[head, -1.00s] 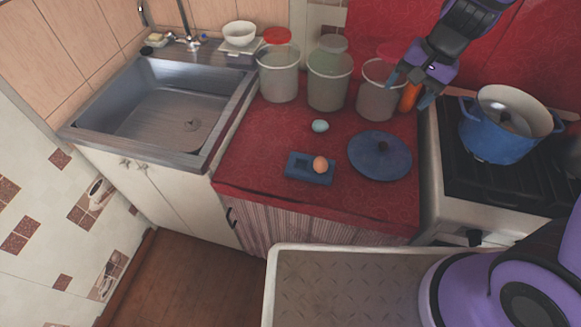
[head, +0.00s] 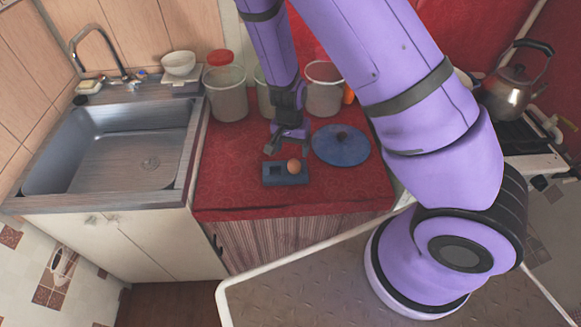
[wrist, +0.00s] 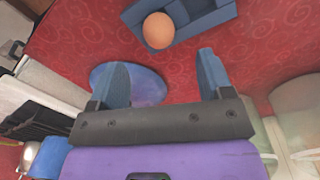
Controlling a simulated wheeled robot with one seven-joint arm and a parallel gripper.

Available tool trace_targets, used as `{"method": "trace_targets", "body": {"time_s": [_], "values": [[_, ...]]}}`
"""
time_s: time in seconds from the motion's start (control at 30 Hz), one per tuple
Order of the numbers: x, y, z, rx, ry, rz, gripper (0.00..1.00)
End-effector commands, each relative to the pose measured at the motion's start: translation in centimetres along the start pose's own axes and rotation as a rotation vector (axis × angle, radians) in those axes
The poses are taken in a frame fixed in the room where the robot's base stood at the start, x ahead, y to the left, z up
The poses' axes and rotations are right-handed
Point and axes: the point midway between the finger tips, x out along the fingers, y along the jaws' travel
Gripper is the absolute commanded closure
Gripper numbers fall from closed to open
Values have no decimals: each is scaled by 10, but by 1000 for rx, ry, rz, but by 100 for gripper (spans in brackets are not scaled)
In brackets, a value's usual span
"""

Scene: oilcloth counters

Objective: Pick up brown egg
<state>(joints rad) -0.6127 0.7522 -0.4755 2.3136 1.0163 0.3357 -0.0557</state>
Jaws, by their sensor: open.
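The brown egg (head: 294,166) sits on the right part of a blue holder (head: 284,180) on the red counter. In the wrist view the egg (wrist: 158,30) is near the top edge, ahead of the fingertips. My gripper (head: 280,150) is above the counter, just behind the holder and egg. Its two blue fingers are spread apart with nothing between them, as the wrist view (wrist: 162,72) shows. The fingers are apart from the egg. The pale egg seen earlier is not visible now.
A blue lid (head: 340,148) lies right of the holder. Tall containers (head: 226,98) stand along the back. The sink (head: 110,145) is left, and a kettle (head: 512,95) is on the stove at right. Red counter left of the holder is clear.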

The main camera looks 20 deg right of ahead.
Motion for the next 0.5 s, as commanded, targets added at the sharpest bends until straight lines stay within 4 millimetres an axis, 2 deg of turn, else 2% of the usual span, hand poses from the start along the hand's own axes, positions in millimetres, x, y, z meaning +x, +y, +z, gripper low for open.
{"method": "trace_targets", "body": {"time_s": [0.1, 0.37, 0.5], "values": [[15, 0, 0, 1, -1, 0, 27], [30, 0, 0, 0, -1, -1, 27], [48, 2, -1, 3, -2, 0, 27]]}}
